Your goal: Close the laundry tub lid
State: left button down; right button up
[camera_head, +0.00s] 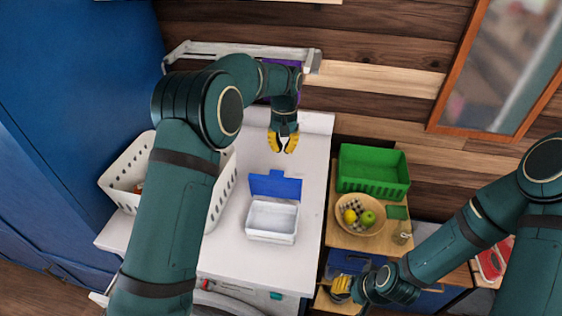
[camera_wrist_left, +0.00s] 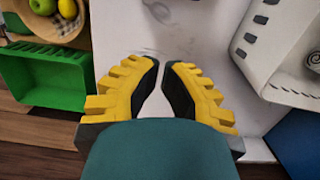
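The laundry tub (camera_head: 272,221) is a small white box on the white machine top. Its blue lid (camera_head: 275,185) stands raised at the tub's far edge, so the tub is open and looks empty. My left gripper (camera_head: 283,148) is beyond the lid, apart from it and pointing down. Its yellow fingers have a narrow gap with nothing between them, as the left wrist view (camera_wrist_left: 161,65) also shows. I cannot make out the tub in that wrist view. My right gripper (camera_head: 341,290) is low at the right, by the wooden unit; its finger opening is unclear.
A white perforated basket (camera_head: 122,178) stands left of the tub, partly behind my left arm. A green crate (camera_head: 373,171) and a fruit bowl (camera_head: 375,233) stand on the wooden unit to the right. A white rail (camera_head: 230,50) crosses the back wall.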

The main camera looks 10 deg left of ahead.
aim_at(276, 185)
pick_arm(q)
jog(key=shift+s+d+f, duration=0.1)
jog(key=shift+s+f, duration=0.25)
jog(key=shift+s, duration=0.3)
jog(key=shift+s+a+f, duration=0.1)
jog(key=shift+s+f, duration=0.3)
jog(key=shift+s, duration=0.3)
jog(key=shift+s+d+f, duration=0.1)
jog(key=shift+s+f, duration=0.25)
jog(key=shift+s, duration=0.3)
